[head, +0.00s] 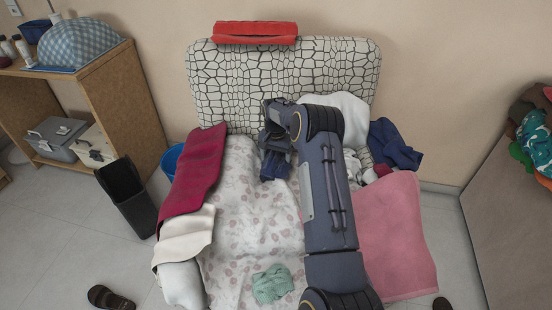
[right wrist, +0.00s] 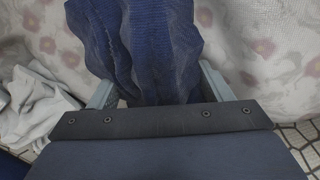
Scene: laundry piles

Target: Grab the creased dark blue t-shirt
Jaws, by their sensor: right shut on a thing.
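The creased dark blue t-shirt (head: 275,166) hangs below my right gripper (head: 275,142) in the head view, over the floral cover near the seat's back. In the right wrist view the dark blue cloth (right wrist: 140,45) fills the space between the two light grey fingers of my right gripper (right wrist: 160,92). My right gripper is shut on it. Its upper part is hidden by the gripper body. My left gripper is not in view.
A second dark blue cloth (head: 395,145) lies at the seat's right arm, by white cloth (head: 345,115) and a pink towel (head: 400,235). A crimson cloth (head: 195,175) covers the left arm. A green cloth (head: 271,284) lies at the front.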

